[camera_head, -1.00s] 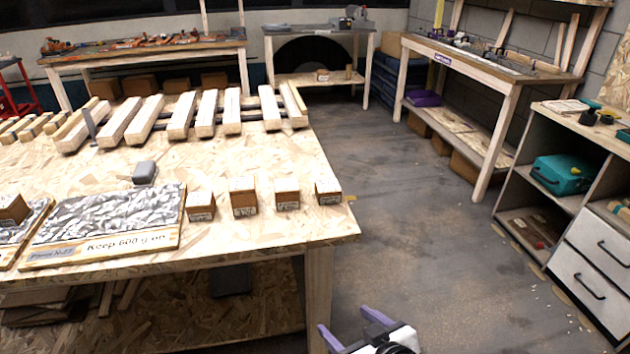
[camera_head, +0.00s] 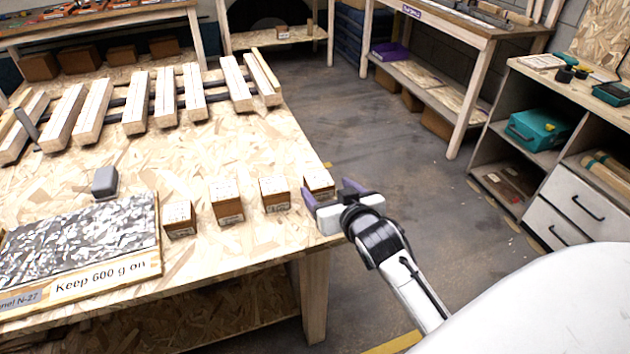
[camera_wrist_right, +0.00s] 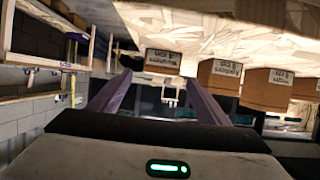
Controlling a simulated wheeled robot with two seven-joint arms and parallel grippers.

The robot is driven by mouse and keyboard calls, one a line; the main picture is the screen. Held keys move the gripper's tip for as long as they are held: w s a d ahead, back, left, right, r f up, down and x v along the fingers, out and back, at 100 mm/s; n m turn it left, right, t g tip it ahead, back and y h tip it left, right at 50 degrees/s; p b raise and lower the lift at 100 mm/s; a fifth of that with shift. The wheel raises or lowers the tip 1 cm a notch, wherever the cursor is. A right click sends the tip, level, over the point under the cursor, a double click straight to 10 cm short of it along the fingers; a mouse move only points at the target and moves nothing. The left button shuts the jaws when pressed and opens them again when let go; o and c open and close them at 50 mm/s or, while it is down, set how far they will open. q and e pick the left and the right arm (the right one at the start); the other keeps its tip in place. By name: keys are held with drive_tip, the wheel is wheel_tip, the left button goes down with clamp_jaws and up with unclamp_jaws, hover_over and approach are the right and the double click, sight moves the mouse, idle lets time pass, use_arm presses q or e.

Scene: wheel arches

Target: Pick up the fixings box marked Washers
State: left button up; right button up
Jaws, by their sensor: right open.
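Several small brown cardboard fixings boxes with white labels stand in a row along the table's right part: the leftmost box (camera_head: 179,220), a second box (camera_head: 227,202), a third box (camera_head: 274,194) and the rightmost box (camera_head: 319,183) near the corner. The label print is too small to tell which is marked Washers. My right gripper (camera_head: 329,190) is open, with purple fingers, close to the rightmost box and partly covering it. In the right wrist view, the end box (camera_wrist_right: 163,62) shows beyond and between the open fingers (camera_wrist_right: 155,85); nothing is held. My left gripper is out of view.
A foil-covered panel (camera_head: 80,240) and a small grey block (camera_head: 105,182) lie left of the boxes on the wooden table (camera_head: 240,250). Timber lengths (camera_head: 137,103) lie behind. Floor is open right of the table; a drawer cabinet (camera_head: 570,205) stands farther right.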

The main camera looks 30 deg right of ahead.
sight(320, 181)
drive_tip(key=x, duration=0.6)
drive_tip(key=shift+w+f, duration=0.1)
drive_tip(key=shift+w, duration=0.25)
drive_tip(key=c, duration=1.4)
